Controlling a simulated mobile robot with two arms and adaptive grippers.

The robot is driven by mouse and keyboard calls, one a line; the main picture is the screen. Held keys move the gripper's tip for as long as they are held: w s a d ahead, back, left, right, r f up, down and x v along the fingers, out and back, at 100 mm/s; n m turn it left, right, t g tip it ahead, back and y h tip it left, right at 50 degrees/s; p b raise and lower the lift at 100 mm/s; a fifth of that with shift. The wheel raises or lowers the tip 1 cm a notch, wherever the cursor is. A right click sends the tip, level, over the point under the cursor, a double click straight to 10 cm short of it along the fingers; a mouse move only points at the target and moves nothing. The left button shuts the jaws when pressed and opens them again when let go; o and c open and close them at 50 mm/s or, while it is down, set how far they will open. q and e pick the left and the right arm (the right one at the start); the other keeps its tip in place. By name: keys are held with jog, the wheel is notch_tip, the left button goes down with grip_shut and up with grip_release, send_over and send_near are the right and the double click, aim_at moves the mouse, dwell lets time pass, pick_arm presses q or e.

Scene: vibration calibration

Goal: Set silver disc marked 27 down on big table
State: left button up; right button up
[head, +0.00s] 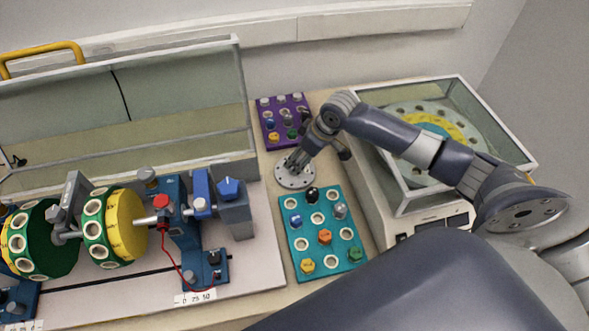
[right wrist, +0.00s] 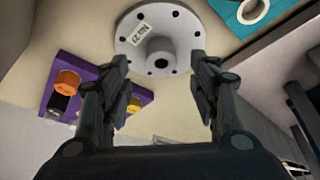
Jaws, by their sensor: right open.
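The silver disc (head: 294,174) lies flat on the big table (head: 272,190), between the purple block and the teal block. In the right wrist view the disc (right wrist: 150,35) shows a label that seems to read No 27, a raised hub and a ring of small holes. My right gripper (head: 297,160) is above the disc in the head view. In the right wrist view its two fingers (right wrist: 160,78) stand apart on either side of the hub, with clear space between them and the hub. My left gripper is not in view.
A purple block (head: 268,123) with pegs stands behind the disc, and a teal block (head: 293,262) with coloured pegs in front. A glass-topped machine (head: 400,205) stands to the right. A rotor rig (head: 125,228) with a clear cover is at the left.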

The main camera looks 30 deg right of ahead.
aim_at(295, 165)
jog(key=shift+p+x, duration=0.4)
jog(key=shift+x, duration=1.7)
jog(key=shift+s, duration=0.2)
grip_shut()
jog(key=shift+w+r, duration=0.1)
